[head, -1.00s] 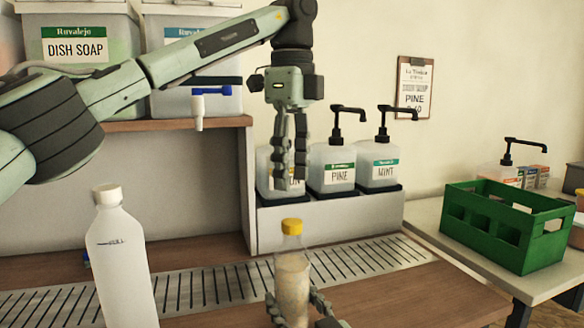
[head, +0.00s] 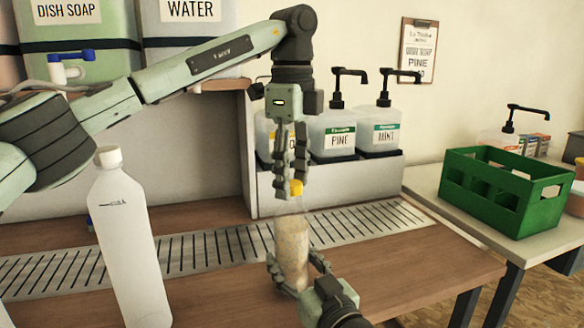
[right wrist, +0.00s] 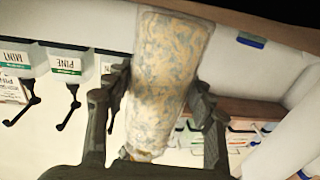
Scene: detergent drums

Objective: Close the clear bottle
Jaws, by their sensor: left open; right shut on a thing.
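The clear bottle (head: 292,250) stands upright near the front of the counter, with pale yellowish, mottled contents. A yellow cap (head: 295,188) is at its top; whether it is seated cannot be told. My right gripper (head: 296,278) is shut around the bottle's lower part. In the right wrist view the bottle (right wrist: 168,75) fills the space between the fingers of my right gripper (right wrist: 158,105). My left gripper (head: 291,178) points down from above, its open fingertips at the yellow cap. The fingers partly hide the cap.
A white bottle with a white cap (head: 128,240) stands at the left. A slotted metal drain strip (head: 210,250) crosses the counter. Pump bottles (head: 340,138) stand in a white holder behind. A green crate (head: 505,195) is on the right table. Large drums sit on the upper shelf.

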